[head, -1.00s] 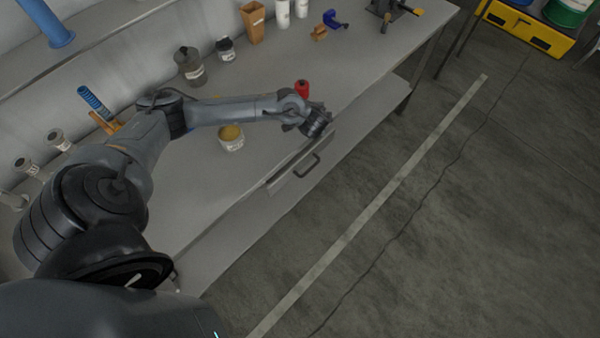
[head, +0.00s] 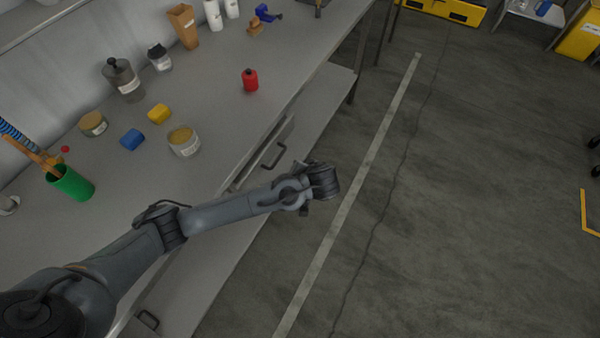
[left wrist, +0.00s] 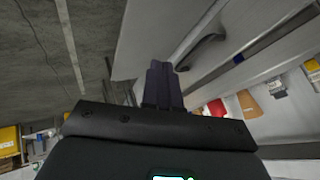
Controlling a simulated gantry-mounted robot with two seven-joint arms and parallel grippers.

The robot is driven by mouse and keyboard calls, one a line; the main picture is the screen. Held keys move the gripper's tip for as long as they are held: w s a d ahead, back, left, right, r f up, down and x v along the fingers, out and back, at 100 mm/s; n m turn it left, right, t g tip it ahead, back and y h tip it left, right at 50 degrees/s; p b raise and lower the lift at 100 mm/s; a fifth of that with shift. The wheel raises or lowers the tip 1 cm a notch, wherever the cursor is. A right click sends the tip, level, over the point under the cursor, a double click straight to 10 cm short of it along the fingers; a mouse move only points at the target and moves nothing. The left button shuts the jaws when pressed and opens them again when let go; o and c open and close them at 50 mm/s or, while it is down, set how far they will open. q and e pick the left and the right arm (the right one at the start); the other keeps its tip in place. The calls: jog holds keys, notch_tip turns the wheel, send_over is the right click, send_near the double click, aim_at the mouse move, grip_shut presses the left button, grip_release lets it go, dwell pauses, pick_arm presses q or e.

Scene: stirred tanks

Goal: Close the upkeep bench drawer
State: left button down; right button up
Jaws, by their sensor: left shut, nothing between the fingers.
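The upkeep bench (head: 215,200) runs diagonally across the head view. Its drawer (head: 284,133) has a grey front with a dark bar handle (head: 273,158). The front seems to stand slightly out from the bench edge; how far is hard to tell. In the left wrist view the drawer handle (left wrist: 201,50) shows above and right of the fingers, with a dark strip behind the front. My left gripper (head: 304,209) is outside the bench, in front of the drawer and apart from the handle, partly hidden by my wrist. Its fingers (left wrist: 161,70) are together and empty. My right gripper is not in view.
A red bottle (head: 250,80), a tan-lidded jar (head: 184,141), blue (head: 132,139) and yellow (head: 159,114) blocks and a green cup (head: 70,183) stand on the bench top. A second handle (head: 148,319) is at the lower left. The floor in front is clear.

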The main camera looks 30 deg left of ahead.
pick_arm(q)
jog(key=w+a+f+b, duration=0.1)
jog(key=w+a+f, duration=0.1)
jog(key=a+f, duration=0.2)
jog(key=a, duration=0.3)
jog(key=shift+a, duration=0.2)
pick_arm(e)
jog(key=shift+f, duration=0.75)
pick_arm(q)
jog(key=shift+w, duration=0.1)
